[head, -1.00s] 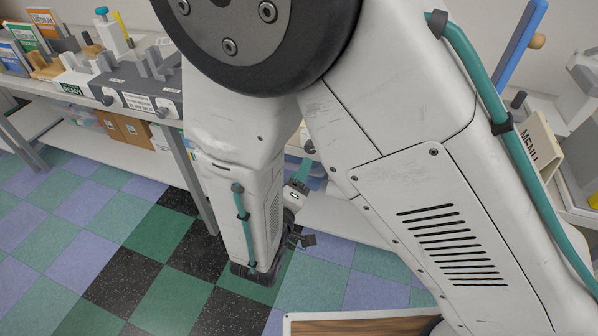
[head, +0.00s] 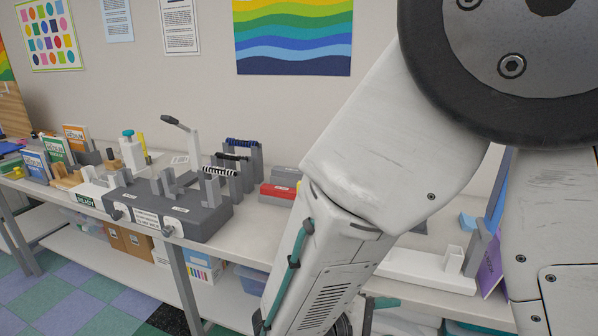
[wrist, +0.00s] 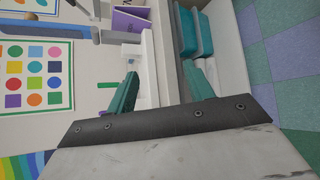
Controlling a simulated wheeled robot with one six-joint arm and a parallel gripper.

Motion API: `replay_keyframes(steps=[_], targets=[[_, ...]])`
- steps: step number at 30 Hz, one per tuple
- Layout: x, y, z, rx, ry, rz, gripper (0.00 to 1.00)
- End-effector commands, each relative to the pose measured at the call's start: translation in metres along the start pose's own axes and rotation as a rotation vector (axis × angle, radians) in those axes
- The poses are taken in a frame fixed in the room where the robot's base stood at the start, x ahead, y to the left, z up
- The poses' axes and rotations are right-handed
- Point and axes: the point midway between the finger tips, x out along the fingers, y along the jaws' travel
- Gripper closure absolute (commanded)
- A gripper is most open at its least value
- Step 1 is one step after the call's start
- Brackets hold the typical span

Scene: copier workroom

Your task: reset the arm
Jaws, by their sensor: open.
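My arm fills the right half of the head view and hides part of the bench behind it. My gripper (wrist: 161,72) shows in the wrist view, with its two teal fingers apart and nothing between them. The fingers point toward the bench, whose white edge and lower shelf run behind them. In the head view the gripper is not clearly seen; the lower arm link runs out of the bottom of the picture.
A long bench (head: 262,232) stands along the wall, with a grey device (head: 190,212), several books and red and grey boxes (head: 278,191) on it. Bins and boxes (head: 128,240) sit on the lower shelf. Checkered floor (head: 75,300) is clear at lower left.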

Motion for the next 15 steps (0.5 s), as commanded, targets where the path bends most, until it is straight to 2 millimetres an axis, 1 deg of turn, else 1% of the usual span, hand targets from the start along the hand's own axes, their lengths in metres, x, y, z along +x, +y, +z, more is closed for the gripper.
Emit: replay_keyframes(steps=[1,3,6,11,15], targets=[[0.006,0.007,0.017,-0.001,-0.046,-0.098,0.48],[0.011,0.010,0.041,-0.018,-0.097,-0.241,0.48],[0.013,0.013,0.069,-0.018,-0.132,-0.444,0.48],[0.009,0.019,0.106,0.040,-0.111,-0.743,0.48],[0.000,0.029,0.131,0.148,-0.039,-0.960,0.48]])
